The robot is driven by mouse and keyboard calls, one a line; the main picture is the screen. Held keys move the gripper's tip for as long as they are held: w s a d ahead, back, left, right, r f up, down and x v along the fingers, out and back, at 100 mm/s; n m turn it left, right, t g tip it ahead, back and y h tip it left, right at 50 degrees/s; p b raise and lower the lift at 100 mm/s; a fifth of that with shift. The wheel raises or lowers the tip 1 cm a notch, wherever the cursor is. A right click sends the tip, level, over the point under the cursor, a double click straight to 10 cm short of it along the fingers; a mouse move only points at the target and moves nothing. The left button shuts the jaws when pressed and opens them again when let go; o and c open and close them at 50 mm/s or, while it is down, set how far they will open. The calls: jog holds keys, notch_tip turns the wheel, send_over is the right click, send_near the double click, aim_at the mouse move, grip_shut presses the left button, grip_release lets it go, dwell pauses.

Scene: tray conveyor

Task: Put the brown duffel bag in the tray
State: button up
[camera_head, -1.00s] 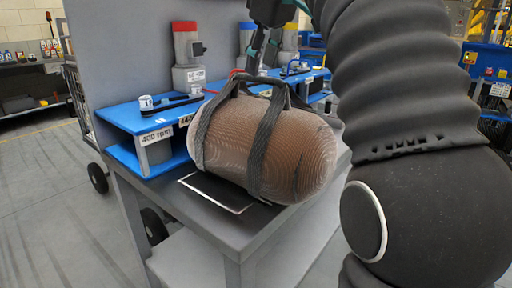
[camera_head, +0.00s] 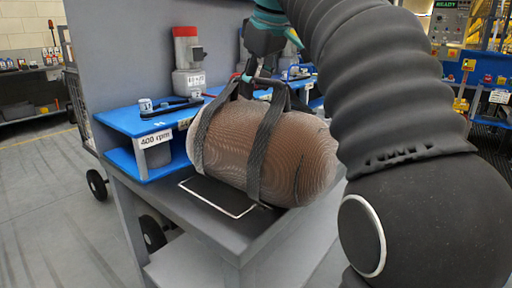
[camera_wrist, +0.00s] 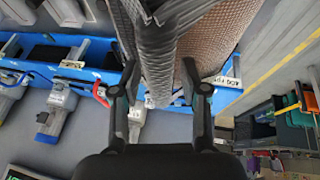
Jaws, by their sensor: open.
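The brown duffel bag (camera_head: 225,150), with dark straps and handles, lies on the grey bench top (camera_head: 270,235). My gripper (camera_head: 254,72) is just above the bag at its raised handles, fingers pointing down. In the wrist view the two fingers of my gripper (camera_wrist: 160,75) are apart, with the dark strap (camera_wrist: 158,42) and the bag's brown side beyond and between them. No grip on the strap shows. A flat black pad with a white outline (camera_head: 215,195) lies partly under the bag. I cannot tell whether any visible surface is the tray.
A blue stand labelled 400 rpm (camera_head: 130,118) is left of the bag, with a grey red-topped device (camera_head: 187,60) behind it. A grey panel (camera_head: 95,50) rises at the bench's left and back. A blue frame with brown items (camera_head: 490,145) stands at right.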

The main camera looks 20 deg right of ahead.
jog(key=shift+f, duration=0.15)
dwell(0.3)
grip_shut()
